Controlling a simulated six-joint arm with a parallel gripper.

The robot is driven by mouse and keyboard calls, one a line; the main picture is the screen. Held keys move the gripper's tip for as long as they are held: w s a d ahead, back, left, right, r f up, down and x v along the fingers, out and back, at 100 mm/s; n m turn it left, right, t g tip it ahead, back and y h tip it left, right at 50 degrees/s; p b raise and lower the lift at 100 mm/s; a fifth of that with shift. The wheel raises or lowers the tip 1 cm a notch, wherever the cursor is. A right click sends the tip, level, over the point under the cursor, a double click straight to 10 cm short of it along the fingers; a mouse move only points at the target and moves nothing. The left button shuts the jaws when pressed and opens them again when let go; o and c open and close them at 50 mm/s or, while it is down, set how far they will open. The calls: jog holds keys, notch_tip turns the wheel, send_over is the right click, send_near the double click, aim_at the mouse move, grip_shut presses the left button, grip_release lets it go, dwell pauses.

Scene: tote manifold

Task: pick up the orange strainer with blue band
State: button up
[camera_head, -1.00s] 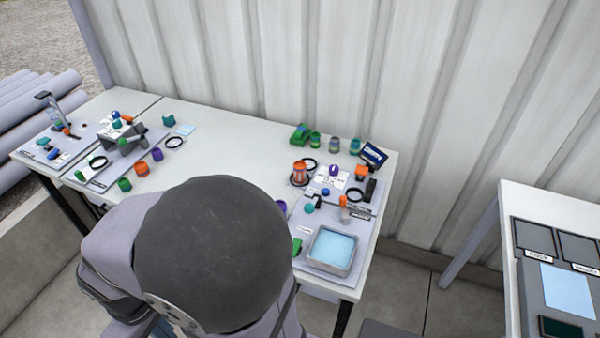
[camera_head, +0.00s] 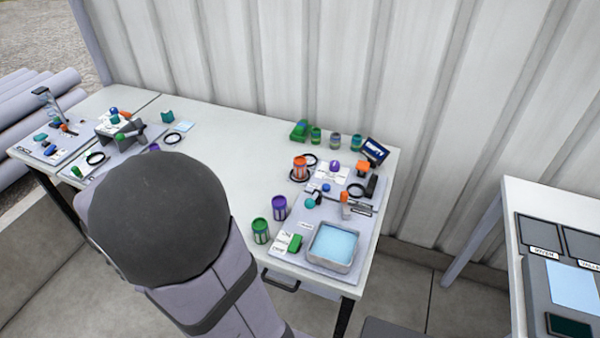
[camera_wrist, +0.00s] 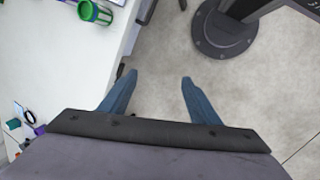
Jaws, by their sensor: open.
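An orange strainer-like cylinder (camera_head: 300,168) stands upright near a black ring at the back left of the right-hand board in the head view. It is too small for me to make out a blue band. Another orange cylinder, seen earlier further left on the table, is now hidden behind my arm. My gripper (camera_wrist: 158,80) shows in the wrist view with its two blue fingers wide apart and nothing between them. It hangs over the floor beside the white table's edge. In the head view my arm hides it.
A green strainer (camera_head: 260,231) and a purple one (camera_head: 279,208) stand near the table's front edge, left of a water-filled tray (camera_head: 333,246). Several jars (camera_head: 334,142) line the back. The table's back middle (camera_head: 235,150) is clear. A pedestal base (camera_wrist: 225,35) shows on the floor.

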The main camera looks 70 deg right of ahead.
jog(key=d+f+n+g+h+b, duration=0.1)
jog(key=d+n+h+b, duration=0.15)
jog(key=d, duration=0.85)
jog(key=d+f+n+h+b, duration=0.2)
jog(key=d+n, duration=0.1)
jog(key=d, duration=0.7)
jog(key=n+h+b, duration=0.4)
jog(key=n+h, duration=0.2)
jog(key=n, duration=0.2)
send_near(299, 160)
jog(key=d, duration=0.2)
jog(key=shift+y, duration=0.35)
jog(key=shift+p+x, duration=1.3)
jog(key=shift+x, duration=2.05)
jog(key=shift+s+a+f, duration=0.1)
jog(key=shift+f, duration=0.05)
jog(key=c, duration=1.2)
